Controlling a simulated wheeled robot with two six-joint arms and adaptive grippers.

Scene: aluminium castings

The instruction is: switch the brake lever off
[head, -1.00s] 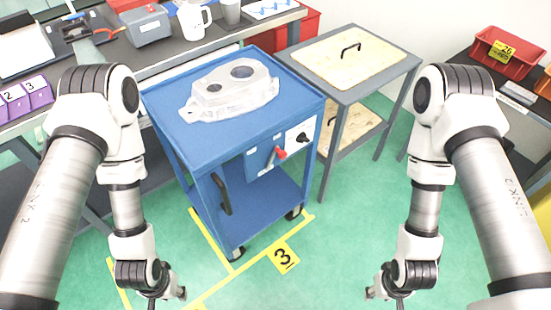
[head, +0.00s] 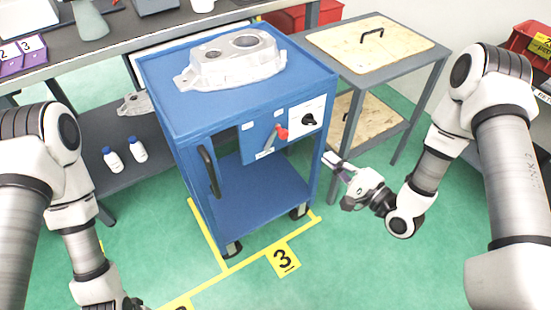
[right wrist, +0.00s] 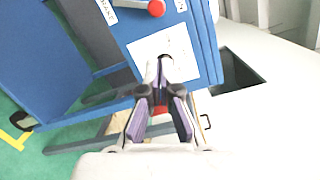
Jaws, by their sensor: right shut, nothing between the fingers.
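The brake lever (head: 275,138) is on the front panel of the blue cart and has a red knob. Its red knob also shows at the top of the right wrist view (right wrist: 156,8). A black rotary knob (head: 308,119) sits on a white plate to its right. My right gripper (head: 333,160) is shut and empty, to the right of the cart and below the level of the lever. In the right wrist view my right gripper (right wrist: 162,75) points toward the white plate (right wrist: 150,50) and partly covers it. My left gripper is below the picture; only its arm shows.
The blue cart (head: 160,75) carries a grey casting (head: 232,60) on top and has a black handle (head: 208,170). A grey table with wooden panels (head: 375,48) stands close on the right, near my right gripper. The green floor in front of the cart is clear.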

